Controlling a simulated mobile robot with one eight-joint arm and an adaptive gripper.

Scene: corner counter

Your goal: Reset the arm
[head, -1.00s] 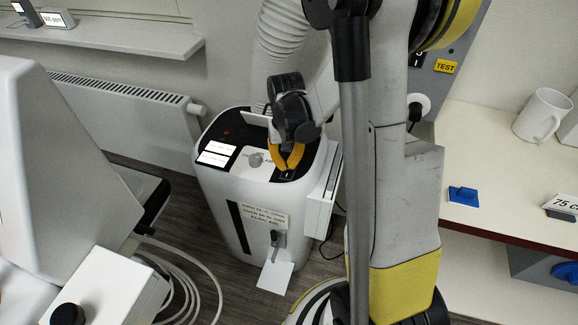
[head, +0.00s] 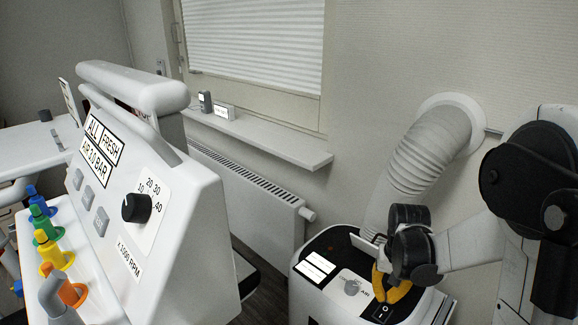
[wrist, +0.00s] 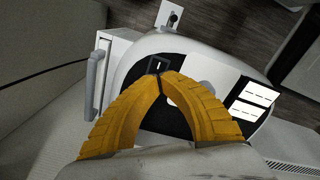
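My gripper (head: 388,292) is over the top of a white floor-standing unit (head: 325,290) with a black top panel. In the wrist view its yellow fingers (wrist: 161,77) arch together and their tips meet, with no object seen between them. The tips are close to a black rocker switch (wrist: 158,66) on the panel; I cannot tell whether they touch it. The switch also shows in the head view (head: 382,312), just below the fingers. My arm reaches in from the right.
A ribbed white hose (head: 420,160) rises from behind the unit to the wall. A white console (head: 150,210) with a black dial (head: 136,208) and coloured connectors fills the left. A radiator (head: 250,195) is under the windowsill (head: 260,135).

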